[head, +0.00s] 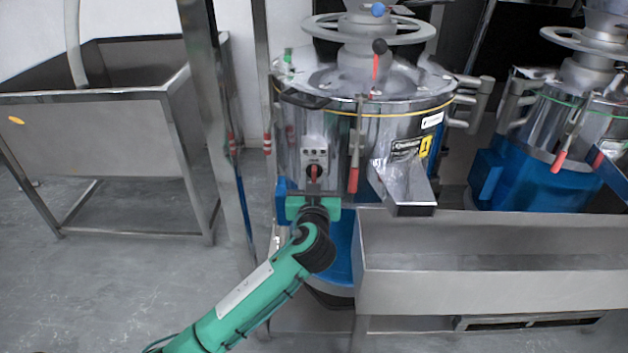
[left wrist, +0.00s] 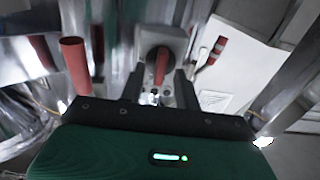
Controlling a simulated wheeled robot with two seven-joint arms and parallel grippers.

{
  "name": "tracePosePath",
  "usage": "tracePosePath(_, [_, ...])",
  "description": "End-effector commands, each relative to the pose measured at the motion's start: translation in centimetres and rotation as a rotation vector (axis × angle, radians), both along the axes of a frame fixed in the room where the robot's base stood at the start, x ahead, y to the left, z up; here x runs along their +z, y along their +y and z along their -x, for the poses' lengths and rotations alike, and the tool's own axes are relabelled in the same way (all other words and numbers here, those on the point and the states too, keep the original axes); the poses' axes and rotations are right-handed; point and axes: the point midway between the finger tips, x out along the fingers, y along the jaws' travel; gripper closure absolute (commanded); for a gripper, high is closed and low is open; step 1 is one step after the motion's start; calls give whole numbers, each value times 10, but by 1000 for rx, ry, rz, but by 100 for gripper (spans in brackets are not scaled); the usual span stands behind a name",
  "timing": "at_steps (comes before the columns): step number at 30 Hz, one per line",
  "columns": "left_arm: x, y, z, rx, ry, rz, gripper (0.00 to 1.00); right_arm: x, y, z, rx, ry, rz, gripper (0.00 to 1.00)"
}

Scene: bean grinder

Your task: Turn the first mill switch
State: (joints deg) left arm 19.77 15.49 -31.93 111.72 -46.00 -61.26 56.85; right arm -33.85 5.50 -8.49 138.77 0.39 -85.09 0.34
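The first mill (head: 365,120) is a shiny steel drum on a blue base. On its front is a grey switch box (head: 315,155) with a red switch knob (head: 314,172). In the left wrist view, the red switch knob (left wrist: 161,66) stands upright on a dark round dial. My left gripper (head: 314,188) is just below the knob in the head view. In the left wrist view, the dark fingers of my left gripper (left wrist: 160,82) are spread, one on each side of the knob's lower end, with gaps. Contact cannot be told. My right gripper is out of view.
A red-handled lever (head: 353,175) hangs right of the switch, and a steel spout (head: 403,185) is beyond it. A steel trough (head: 490,285) lies at lower right. A second mill (head: 545,150) stands at right. A steel post (head: 215,110) and a sink (head: 100,130) are left.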

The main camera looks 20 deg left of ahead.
Motion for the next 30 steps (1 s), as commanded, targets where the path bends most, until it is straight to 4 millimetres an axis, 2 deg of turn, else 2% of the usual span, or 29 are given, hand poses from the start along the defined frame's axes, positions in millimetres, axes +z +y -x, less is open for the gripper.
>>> tracePosePath(10, [0,1,-4,-1,-1,0,69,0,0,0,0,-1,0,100])
tracePosePath(15, [0,1,-3,0,-1,0,100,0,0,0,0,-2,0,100])
tracePosePath(26, [1,1,-3,-1,9,-31,100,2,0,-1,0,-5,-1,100])
tracePosePath(30, [1,1,-3,1,27,-91,100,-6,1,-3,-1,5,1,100])
